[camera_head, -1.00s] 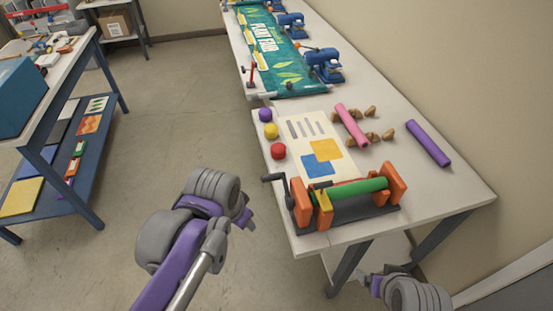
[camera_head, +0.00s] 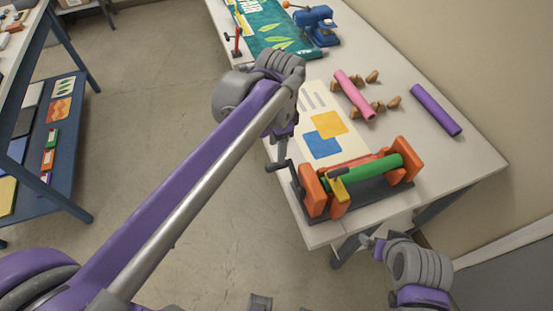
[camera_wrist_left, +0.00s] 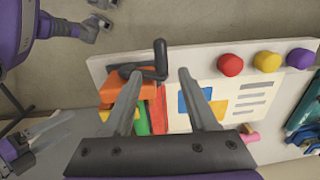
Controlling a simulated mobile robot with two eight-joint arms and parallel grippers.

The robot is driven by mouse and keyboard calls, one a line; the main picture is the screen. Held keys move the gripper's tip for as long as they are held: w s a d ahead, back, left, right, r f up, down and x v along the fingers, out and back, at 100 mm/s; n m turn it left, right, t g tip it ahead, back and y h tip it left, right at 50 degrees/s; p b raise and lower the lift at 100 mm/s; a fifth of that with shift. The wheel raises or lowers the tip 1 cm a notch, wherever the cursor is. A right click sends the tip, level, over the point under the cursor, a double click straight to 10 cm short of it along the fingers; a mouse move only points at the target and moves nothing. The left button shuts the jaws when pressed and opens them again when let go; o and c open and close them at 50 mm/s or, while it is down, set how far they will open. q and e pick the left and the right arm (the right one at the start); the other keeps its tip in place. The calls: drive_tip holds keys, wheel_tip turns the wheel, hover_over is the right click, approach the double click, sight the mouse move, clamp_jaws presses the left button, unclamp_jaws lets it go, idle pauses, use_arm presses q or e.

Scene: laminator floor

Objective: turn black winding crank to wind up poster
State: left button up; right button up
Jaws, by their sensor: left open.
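The black winding crank (camera_head: 279,166) sticks out from the left side of the orange-framed winder (camera_head: 405,158) at the near end of the white table. The winder carries a green roller (camera_head: 375,166). The poster (camera_head: 326,124), cream with a yellow and a blue square, lies flat behind it. My left gripper (camera_head: 284,143) is open just above the crank, partly hidden by its own wrist. In the left wrist view the crank (camera_wrist_left: 160,60) shows between the spread fingertips (camera_wrist_left: 160,75); contact cannot be told. My right gripper (camera_head: 370,246) hangs low beside the table's near edge, its jaw opening unclear.
A pink roll (camera_head: 354,95) with brown wooden pieces and a purple roll (camera_head: 436,110) lie on the table's right. Red, yellow and purple balls (camera_wrist_left: 267,61) sit beside the poster. A blue clamp device (camera_head: 318,27) and a green banner (camera_head: 268,28) are farther back.

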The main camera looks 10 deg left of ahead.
sight(276, 164)
use_arm(q)
drive_tip(key=f, duration=0.7)
drive_tip(key=shift+w+a+f, duration=0.2)
drive_tip(key=shift+f, duration=0.2)
drive_tip(key=shift+c, duration=0.2)
clamp_jaws()
idle(0.8)
